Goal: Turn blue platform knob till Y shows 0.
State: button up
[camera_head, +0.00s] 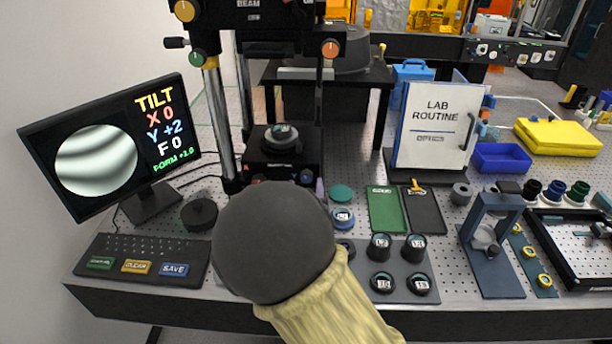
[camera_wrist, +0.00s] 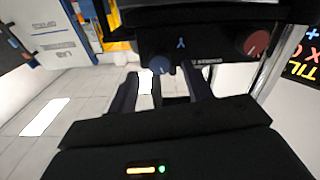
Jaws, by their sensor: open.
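The blue platform knob (camera_wrist: 159,66) shows in the wrist view on the dark platform front, under a blue Y mark. My gripper (camera_wrist: 162,82) is open, its two dark fingers pointing toward the platform with the blue knob seen between their tips. I cannot tell whether the fingers touch it. In the head view, my dark rounded arm link hides my gripper; a small bluish knob (camera_head: 306,177) shows at the platform's right front. The monitor (camera_head: 110,145) reads TILT, X 0, Y +2, F 0, FORM +2.0, beside a round striped fringe image.
A red knob (camera_wrist: 252,40) sits on the same platform front. The interferometer stage (camera_head: 283,150) holds a round part. A keyboard (camera_head: 140,258), black weights (camera_head: 381,246), green pad (camera_head: 387,208) and lab binder (camera_head: 435,125) stand on the perforated bench.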

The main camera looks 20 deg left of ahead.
jog(key=x, duration=0.3)
jog(key=shift+w, duration=0.2)
jog(key=c, duration=1)
jog(key=shift+o, duration=0.2)
jog(key=shift+a+n+p, duration=0.1)
jog(key=shift+n+p, duration=0.7)
jog(key=shift+n, duration=1.6)
jog(key=o, duration=1)
jog(key=shift+c, duration=0.2)
